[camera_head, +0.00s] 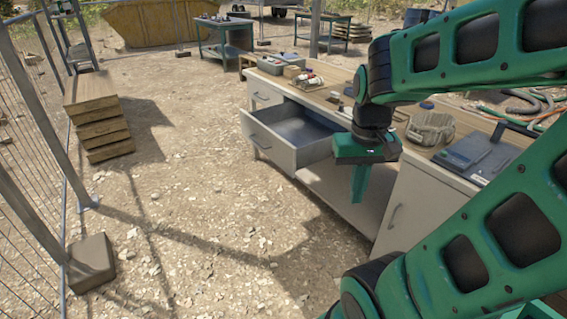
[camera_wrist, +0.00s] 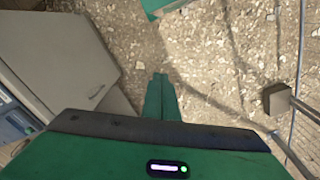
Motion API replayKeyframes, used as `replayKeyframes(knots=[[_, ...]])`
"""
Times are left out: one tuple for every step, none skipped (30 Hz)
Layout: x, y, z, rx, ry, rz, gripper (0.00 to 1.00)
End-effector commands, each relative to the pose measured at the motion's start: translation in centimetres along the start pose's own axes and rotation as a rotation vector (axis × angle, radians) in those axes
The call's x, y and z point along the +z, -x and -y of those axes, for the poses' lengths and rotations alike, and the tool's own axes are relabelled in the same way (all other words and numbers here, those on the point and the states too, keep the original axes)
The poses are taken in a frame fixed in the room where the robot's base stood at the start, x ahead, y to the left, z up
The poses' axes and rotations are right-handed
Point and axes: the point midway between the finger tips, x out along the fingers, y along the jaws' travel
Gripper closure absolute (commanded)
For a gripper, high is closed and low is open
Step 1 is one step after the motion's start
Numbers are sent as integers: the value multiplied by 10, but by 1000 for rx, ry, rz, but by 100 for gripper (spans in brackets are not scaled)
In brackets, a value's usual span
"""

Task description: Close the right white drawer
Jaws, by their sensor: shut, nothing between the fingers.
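The right white drawer (camera_head: 268,143) is pulled far out of the workbench, with its grey interior showing. Its front has a dark bar handle. My gripper (camera_head: 358,188) points down with its fingers together and empty. In the head view it appears to the right of the open drawer, in front of the bench; any gap in depth is hard to judge. In the wrist view, my shut fingers (camera_wrist: 161,88) show over gravel, and the drawer is not clearly visible there.
The workbench (camera_head: 335,97) carries tools, a tan bag (camera_head: 430,127) and a scale-like device (camera_head: 476,154). Open gravel lies left, with stacked wooden boxes (camera_head: 98,117) and a wire fence.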

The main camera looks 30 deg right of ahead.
Motion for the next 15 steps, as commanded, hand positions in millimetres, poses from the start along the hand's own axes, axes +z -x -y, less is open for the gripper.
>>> replayKeyframes(knots=[[-21, -2, 4, 19, 14, -14, 100], [-34, -3, 6, 30, 22, -27, 100], [-53, -4, 10, 45, 33, -46, 100], [-67, -6, 12, 56, 41, -60, 100], [-81, -8, 15, 67, 49, -74, 100], [-99, -11, 20, 81, 61, -94, 100], [-112, -14, 23, 92, 71, -107, 100], [-126, -16, 27, 102, 81, -123, 100], [-144, -20, 33, 116, 94, -142, 100], [-157, -24, 37, 126, 105, -157, 100], [-170, -27, 41, 136, 116, -171, 100], [-187, -33, 48, 148, 132, -191, 100], [-200, -37, 53, 157, 144, -205, 100], [-213, -42, 58, 167, 156, -219, 100], [-229, -48, 65, 179, 171, -239, 100]])
